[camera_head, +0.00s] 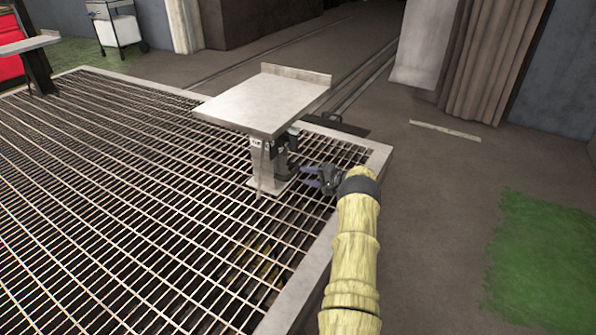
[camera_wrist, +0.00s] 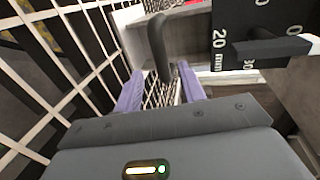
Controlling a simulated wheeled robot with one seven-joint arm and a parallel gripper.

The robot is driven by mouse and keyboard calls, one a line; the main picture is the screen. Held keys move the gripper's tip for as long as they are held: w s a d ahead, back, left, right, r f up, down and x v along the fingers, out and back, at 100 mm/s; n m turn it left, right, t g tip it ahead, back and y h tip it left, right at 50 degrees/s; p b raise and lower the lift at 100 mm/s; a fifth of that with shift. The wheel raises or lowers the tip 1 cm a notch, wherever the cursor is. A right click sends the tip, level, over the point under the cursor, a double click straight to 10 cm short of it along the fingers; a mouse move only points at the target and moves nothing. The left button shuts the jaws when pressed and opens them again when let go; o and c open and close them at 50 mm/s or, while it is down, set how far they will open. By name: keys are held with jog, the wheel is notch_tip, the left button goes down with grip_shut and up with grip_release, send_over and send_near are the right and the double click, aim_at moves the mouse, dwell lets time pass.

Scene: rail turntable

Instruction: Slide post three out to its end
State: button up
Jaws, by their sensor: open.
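A post (camera_head: 264,166) stands on the grating near its right edge and carries a flat pale tabletop (camera_head: 262,102). A small white label (camera_head: 256,143) is on it, too small to read. My gripper (camera_head: 308,176) is low at the post's right side, with its purple fingers pointing toward it. In the wrist view my gripper (camera_wrist: 159,82) is open, and a dark curved handle (camera_wrist: 158,42) shows between and beyond the fingers. I cannot tell whether the fingers touch it. A black scale plate (camera_wrist: 232,20) with white numbers and a dark pointer is at the upper right.
The metal grating (camera_head: 130,190) spreads left, bounded by a pale rim (camera_head: 306,270). Rails (camera_head: 365,95) run away behind the post. Another post (camera_head: 36,70) with a tabletop stands at far left, near a cart (camera_head: 118,30). Brown floor (camera_head: 440,210) is open at the right.

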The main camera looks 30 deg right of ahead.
jog(key=p+v, duration=0.3)
jog(key=v, duration=0.7)
jog(key=shift+s, duration=0.25)
jog(key=shift+d, duration=0.15)
jog(key=shift+f, duration=0.1)
